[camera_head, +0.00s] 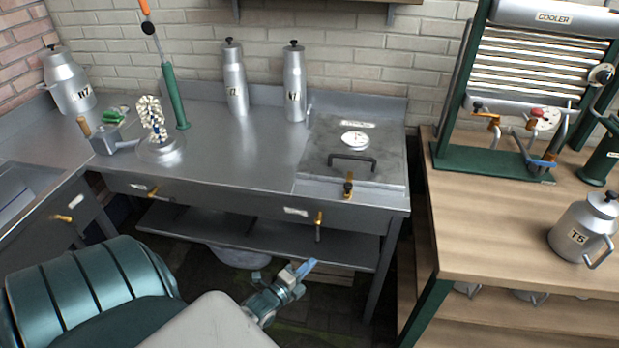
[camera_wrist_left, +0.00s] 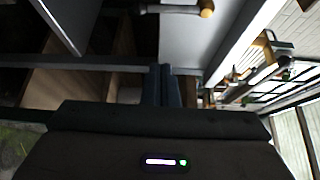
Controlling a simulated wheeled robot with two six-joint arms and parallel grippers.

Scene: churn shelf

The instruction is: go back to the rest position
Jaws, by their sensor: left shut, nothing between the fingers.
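My left gripper (camera_head: 303,268) is in the lower middle of the head view, in front of the metal counter and below its top. Its blue fingertips are together with nothing between them. In the left wrist view the two dark fingers of the left gripper (camera_wrist_left: 165,88) stand side by side, closed, with shelving and a counter edge beyond. It touches nothing that I can see. My right gripper is not in either view.
The metal counter (camera_head: 230,150) carries tall cans (camera_head: 235,80) and a lidded vat (camera_head: 352,160). A wooden table (camera_head: 485,220) at right holds the green-framed cooler (camera_head: 490,165) and a can marked T5 (camera_head: 582,230). Tap handles (camera_head: 318,222) stick out below the counter's front edge.

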